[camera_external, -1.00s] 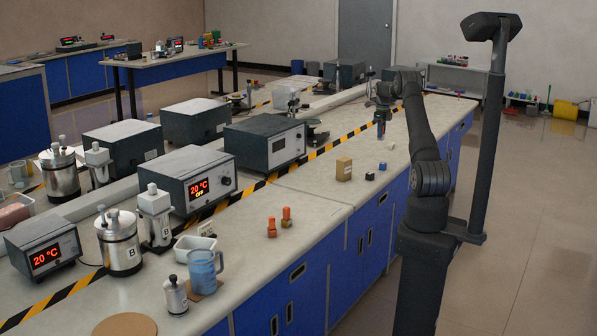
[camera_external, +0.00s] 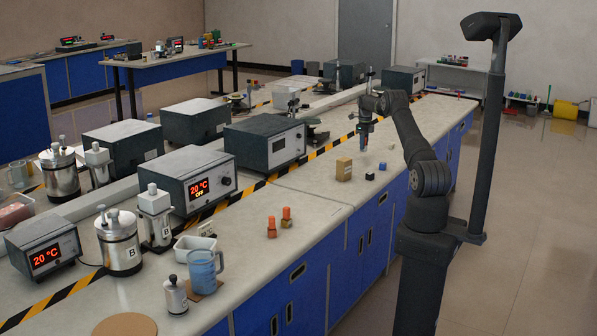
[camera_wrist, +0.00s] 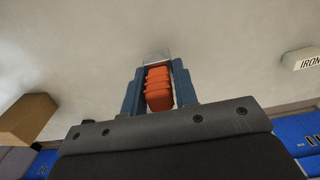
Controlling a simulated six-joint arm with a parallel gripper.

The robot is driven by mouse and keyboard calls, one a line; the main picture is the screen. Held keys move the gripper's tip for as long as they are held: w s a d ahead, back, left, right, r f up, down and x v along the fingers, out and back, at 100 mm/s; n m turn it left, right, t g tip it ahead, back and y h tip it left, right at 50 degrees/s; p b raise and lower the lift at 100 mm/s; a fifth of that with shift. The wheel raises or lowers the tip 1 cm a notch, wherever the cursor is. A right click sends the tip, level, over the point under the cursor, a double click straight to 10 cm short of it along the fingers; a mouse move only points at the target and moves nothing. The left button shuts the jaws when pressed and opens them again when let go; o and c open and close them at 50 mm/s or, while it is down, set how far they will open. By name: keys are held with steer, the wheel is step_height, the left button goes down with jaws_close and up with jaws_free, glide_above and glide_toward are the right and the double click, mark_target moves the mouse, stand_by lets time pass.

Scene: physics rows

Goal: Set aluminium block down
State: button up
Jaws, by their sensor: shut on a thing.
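My gripper (camera_external: 364,135) hangs over the bench top, a little beyond the tan block, in the external view. In the wrist view my gripper's blue fingers (camera_wrist: 159,88) are shut on the ribbed orange grip of the aluminium block. The pale grey end of the aluminium block (camera_wrist: 156,56) shows past the fingertips, with the bench surface behind it. I cannot tell whether its end touches the bench. In the external view the held block is too small to make out clearly.
A tan block (camera_external: 344,169) stands near the gripper, with small dark blocks (camera_external: 370,176) beside it. Two orange-topped pieces (camera_external: 272,227) stand closer to the camera. A label reading IRON (camera_wrist: 306,60) shows at right in the wrist view. Bench between is clear.

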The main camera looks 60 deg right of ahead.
steer(key=shift+f, duration=1.75)
steer(key=shift+f, duration=0.15)
steer(key=o, duration=1)
step_height(320, 180, up, 12)
steer(key=shift+r, duration=0.15)
step_height(320, 180, down, 12)
steer(key=shift+r, duration=1.75)
